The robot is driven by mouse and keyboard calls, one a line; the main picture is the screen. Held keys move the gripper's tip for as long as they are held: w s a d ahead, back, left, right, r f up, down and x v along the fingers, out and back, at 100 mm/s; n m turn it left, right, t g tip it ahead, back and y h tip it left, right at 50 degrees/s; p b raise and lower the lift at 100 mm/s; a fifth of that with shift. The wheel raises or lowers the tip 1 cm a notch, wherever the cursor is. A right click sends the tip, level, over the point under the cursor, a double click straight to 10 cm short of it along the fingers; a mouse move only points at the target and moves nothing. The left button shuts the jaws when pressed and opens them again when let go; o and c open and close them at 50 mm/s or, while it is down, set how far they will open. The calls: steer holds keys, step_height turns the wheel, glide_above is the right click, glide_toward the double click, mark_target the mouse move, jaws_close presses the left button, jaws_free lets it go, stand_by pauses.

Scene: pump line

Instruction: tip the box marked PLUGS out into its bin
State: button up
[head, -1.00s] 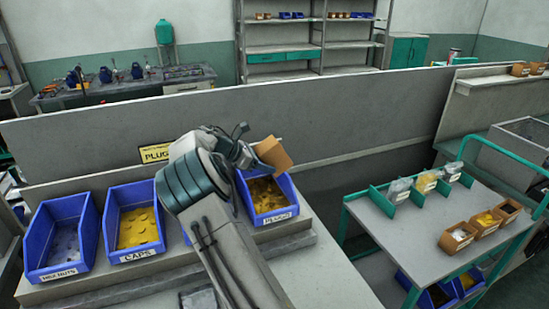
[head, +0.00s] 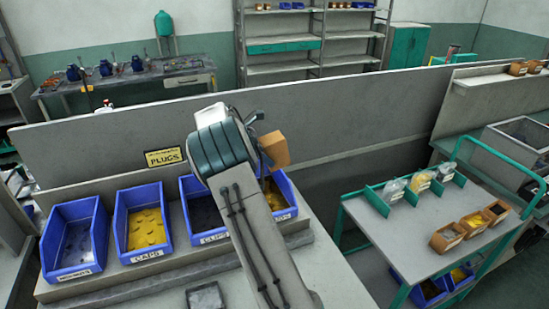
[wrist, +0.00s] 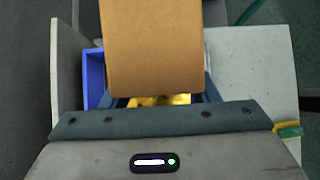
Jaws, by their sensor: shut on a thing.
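My gripper (head: 259,147) is shut on a plain orange-brown box (head: 275,150) and holds it above the rightmost blue bin (head: 288,190). My arm hides much of this bin and most of its label. In the wrist view the box (wrist: 155,45) fills the upper middle, with one flat side toward the camera. Yellow pieces (wrist: 160,100) show just below it, beside a blue bin wall (wrist: 95,75). The box's marking and its inside are not visible, and the fingertips are hidden. A yellow PLUGS sign (head: 165,157) is on the grey partition.
Blue bins for CLIPS (head: 205,215), CAPS (head: 143,230) and another part (head: 73,240) stand to the left. A dark square tray (head: 205,298) lies in front. The cart (head: 400,245) at right carries small orange boxes (head: 447,238) and bagged parts. The partition (head: 340,120) rises behind the bins.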

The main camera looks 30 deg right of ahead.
mark_target(270, 139)
steer(key=shift+d+r+y, duration=0.1)
steer(key=shift+r+y, duration=0.05)
steer(key=shift+y, duration=0.55)
steer(key=shift+r+y, duration=0.15)
steer(key=shift+y, duration=0.55)
steer(key=shift+d+r+y, duration=0.15)
steer(key=shift+r+y, duration=0.05)
steer(key=shift+y, duration=0.8)
steer(key=shift+r+t+y, duration=0.15)
steer(key=shift+t+y, duration=0.15)
steer(key=shift+y, duration=0.5)
steer(key=y, duration=0.2)
steer(key=r+y, duration=0.1)
steer(key=y, duration=0.3)
steer(key=shift+r+y, duration=0.3)
steer(key=shift+y, duration=0.1)
steer(key=shift+r+t+y, duration=0.25)
steer(key=shift+t+y, duration=0.05)
steer(key=shift+y, duration=0.9)
steer(key=shift+a+r+y, duration=0.25)
steer(key=shift+r+y, duration=0.05)
steer(key=shift+y, duration=0.8)
steer(key=y, duration=0.2)
steer(key=shift+d+r+t+y, duration=0.2)
steer(key=shift+r+t+y, duration=0.1)
steer(key=shift+r+y, duration=0.1)
steer(key=shift+a+r, duration=0.1)
steer(key=shift+a, duration=0.1)
steer(key=shift+s, duration=0.1)
